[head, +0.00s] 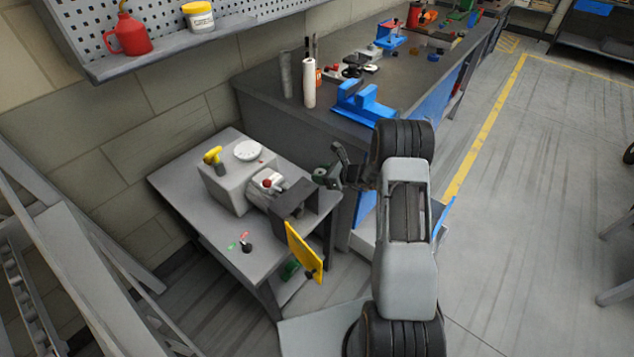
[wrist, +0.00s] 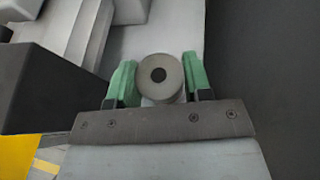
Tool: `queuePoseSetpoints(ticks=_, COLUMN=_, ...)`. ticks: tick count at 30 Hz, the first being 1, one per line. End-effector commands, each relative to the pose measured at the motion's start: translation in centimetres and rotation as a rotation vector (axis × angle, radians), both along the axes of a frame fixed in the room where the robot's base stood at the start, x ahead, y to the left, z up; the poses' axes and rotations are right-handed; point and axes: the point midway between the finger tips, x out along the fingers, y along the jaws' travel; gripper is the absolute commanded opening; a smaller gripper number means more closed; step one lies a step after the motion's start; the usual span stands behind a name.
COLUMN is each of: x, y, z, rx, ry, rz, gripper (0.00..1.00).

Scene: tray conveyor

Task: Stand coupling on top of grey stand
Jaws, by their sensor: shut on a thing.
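My gripper (head: 328,177) is past the right edge of the small grey table, beside the dark housing. In the wrist view, its green fingers (wrist: 158,84) are shut on the coupling (wrist: 171,70), a short grey cylinder with a dark round hole facing the camera. In the head view the coupling is too small to tell from the fingers. A grey block (head: 225,190), which looks like the grey stand, sits on the small table left of my gripper. A yellow-handled tool (head: 213,158) and a white dish (head: 248,151) appear at its top.
A machine with a red button (head: 267,183) and a dark housing (head: 296,204) stand between the block and my gripper. A yellow panel (head: 303,250) hangs at the front. A long dark bench (head: 340,115) with a blue vice (head: 362,102) lies behind. The small table's front left is mostly clear.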

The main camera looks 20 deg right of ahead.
Motion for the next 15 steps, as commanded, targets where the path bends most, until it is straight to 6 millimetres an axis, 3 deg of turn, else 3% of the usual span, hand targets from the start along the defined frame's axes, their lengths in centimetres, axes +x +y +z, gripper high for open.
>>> queuePoseSetpoints(ticks=7, x=0.6, y=1.0, z=-1.2, rx=0.002, ry=0.0, rz=0.003, gripper=0.17)
queuePoseSetpoints(ticks=15, x=0.9, y=1.3, z=-4.3, rx=0.001, ry=0.0, rz=0.001, gripper=0.17)
